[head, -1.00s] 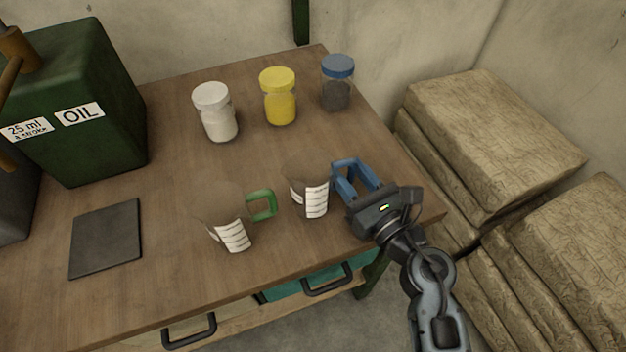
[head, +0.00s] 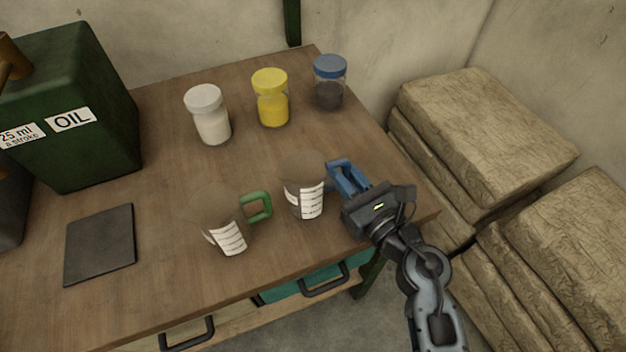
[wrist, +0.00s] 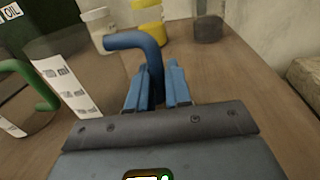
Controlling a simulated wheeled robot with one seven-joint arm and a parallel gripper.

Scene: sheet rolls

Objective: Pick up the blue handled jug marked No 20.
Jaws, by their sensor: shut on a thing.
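The blue handled jug (head: 306,197) is a clear jug with a white printed scale, near the right side of the wooden table (head: 170,180). Its number cannot be read. In the wrist view the jug (wrist: 70,72) is at the left, with its blue handle (wrist: 138,45) reaching between my fingers. My gripper (head: 348,180) is shut on the blue handle, at the jug's right side; the wrist view shows the fingers (wrist: 157,90) on either side of it. The jug looks upright. I cannot tell whether its base touches the table.
A green handled jug (head: 224,222) stands close at the left. Jars with white (head: 209,116), yellow (head: 272,98) and blue (head: 329,83) lids stand behind. A dark mat (head: 100,243) and a green oil can (head: 80,130) are at the left. Stacked sacks (head: 485,130) lie beyond the right edge.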

